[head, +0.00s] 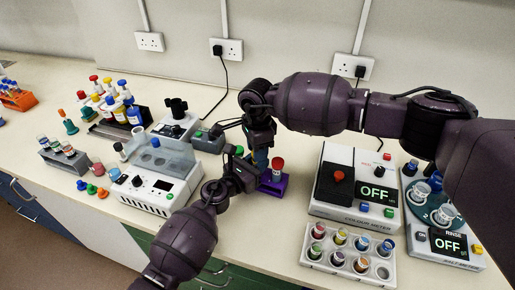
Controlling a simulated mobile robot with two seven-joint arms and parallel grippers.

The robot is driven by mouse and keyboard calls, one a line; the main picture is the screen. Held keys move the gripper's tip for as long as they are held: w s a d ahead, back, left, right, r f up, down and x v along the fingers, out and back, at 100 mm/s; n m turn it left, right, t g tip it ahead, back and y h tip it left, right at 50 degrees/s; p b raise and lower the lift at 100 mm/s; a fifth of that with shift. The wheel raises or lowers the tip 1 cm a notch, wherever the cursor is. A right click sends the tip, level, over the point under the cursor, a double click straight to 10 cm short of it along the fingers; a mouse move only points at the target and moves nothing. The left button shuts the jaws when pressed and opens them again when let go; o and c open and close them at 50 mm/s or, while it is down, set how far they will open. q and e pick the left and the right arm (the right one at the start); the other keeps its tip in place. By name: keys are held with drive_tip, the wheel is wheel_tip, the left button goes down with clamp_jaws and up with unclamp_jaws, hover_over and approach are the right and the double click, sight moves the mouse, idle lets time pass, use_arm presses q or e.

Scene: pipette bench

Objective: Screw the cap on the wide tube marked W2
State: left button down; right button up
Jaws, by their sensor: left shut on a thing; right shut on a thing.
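A blue wide tube (261,159) stands at the purple stand (272,187), mostly hidden by my grippers; no W2 mark is legible. My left gripper (253,175) reaches in from the lower left and is shut on the tube low down, at its side. My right gripper (262,146) points down from above and is shut at the top of the tube, where the cap is hidden between its fingers. I cannot tell how the cap sits on the tube. A red-capped tube (277,165) stands upright beside them in the purple stand.
A white centrifuge-like box (155,185) with a clear lid stands to the left, the colour meter (355,185) to the right. A white rack of coloured vials (348,256) is at the front right. Loose caps (92,189) lie at left. Bench is clear in front of the stand.

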drive_tip(key=shift+f, duration=0.55)
idle(0.4)
use_arm(q)
drive_tip(key=shift+s+d+r, duration=0.15)
drive_tip(key=shift+d+r, duration=0.05)
drive_tip(key=shift+d, duration=0.05)
use_arm(e)
drive_tip(key=shift+d+f, duration=0.15)
drive_tip(key=shift+f, duration=0.35)
drive_tip(key=o, duration=0.6)
drive_tip(key=shift+o, duration=0.2)
use_arm(q)
drive_tip(key=shift+a+r, duration=0.1)
use_arm(e)
drive_tip(key=shift+s+r, duration=0.1)
use_arm(q)
drive_tip(key=shift+w, duration=0.2)
use_arm(e)
wheel_tip(320, 180, up, 4)
drive_tip(key=shift+f, duration=0.25)
use_arm(q)
drive_tip(key=shift+a+f, duration=0.1)
drive_tip(key=shift+f, duration=0.1)
use_arm(e)
drive_tip(key=shift+r, duration=0.35)
drive_tip(key=shift+c, duration=0.2)
